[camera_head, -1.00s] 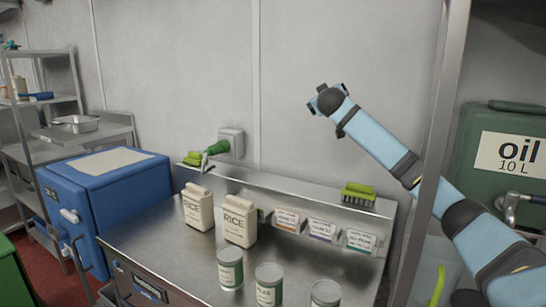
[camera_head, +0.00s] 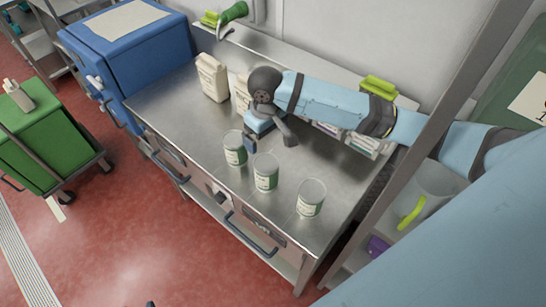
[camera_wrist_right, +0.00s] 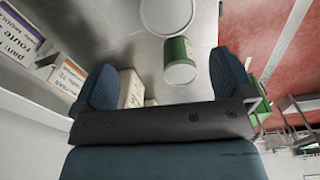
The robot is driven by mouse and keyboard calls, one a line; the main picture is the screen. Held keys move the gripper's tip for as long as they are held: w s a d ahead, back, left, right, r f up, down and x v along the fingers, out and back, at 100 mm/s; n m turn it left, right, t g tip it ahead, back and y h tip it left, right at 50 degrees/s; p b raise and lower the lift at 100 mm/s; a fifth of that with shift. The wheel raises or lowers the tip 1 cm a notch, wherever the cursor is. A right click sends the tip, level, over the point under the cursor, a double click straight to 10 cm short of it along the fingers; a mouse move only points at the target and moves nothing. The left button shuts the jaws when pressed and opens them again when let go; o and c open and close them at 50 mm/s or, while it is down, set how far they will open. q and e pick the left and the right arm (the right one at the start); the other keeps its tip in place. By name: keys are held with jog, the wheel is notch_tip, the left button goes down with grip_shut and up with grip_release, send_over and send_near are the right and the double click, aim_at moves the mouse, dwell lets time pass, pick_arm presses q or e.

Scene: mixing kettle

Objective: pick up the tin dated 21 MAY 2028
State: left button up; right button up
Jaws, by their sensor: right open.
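Three white tins with green bands stand upright in a row on the steel counter: a left tin (camera_head: 235,149), a middle tin (camera_head: 265,172) and a right tin (camera_head: 311,198). Their dates are too small to read, so I cannot tell which is dated 21 MAY 2028. My right gripper (camera_head: 269,138) is open and empty, pointing down above the counter just behind the left and middle tins. In the right wrist view, one green-banded tin (camera_wrist_right: 180,62) shows between the open fingers and beyond them, apart from them. Another pale tin (camera_wrist_right: 167,14) is at the top edge. My left gripper is not seen.
A rice bag (camera_head: 212,78) stands behind the tins, and a second (camera_head: 242,92) is partly hidden by my right arm. Small labelled boxes (camera_head: 364,143) line the counter's back. A steel post (camera_head: 410,140) stands right. The counter's left part (camera_head: 175,108) is clear.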

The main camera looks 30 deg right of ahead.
aim_at(266, 169)
jog(key=shift+s+a+f, duration=0.35)
jog(key=shift+s+a, duration=0.05)
jog(key=shift+s, duration=0.15)
notch_tip(266, 169, down, 13)
jog(key=shift+f+p, duration=0.15)
jog(key=shift+p, duration=0.75)
jog(key=c, duration=1.2)
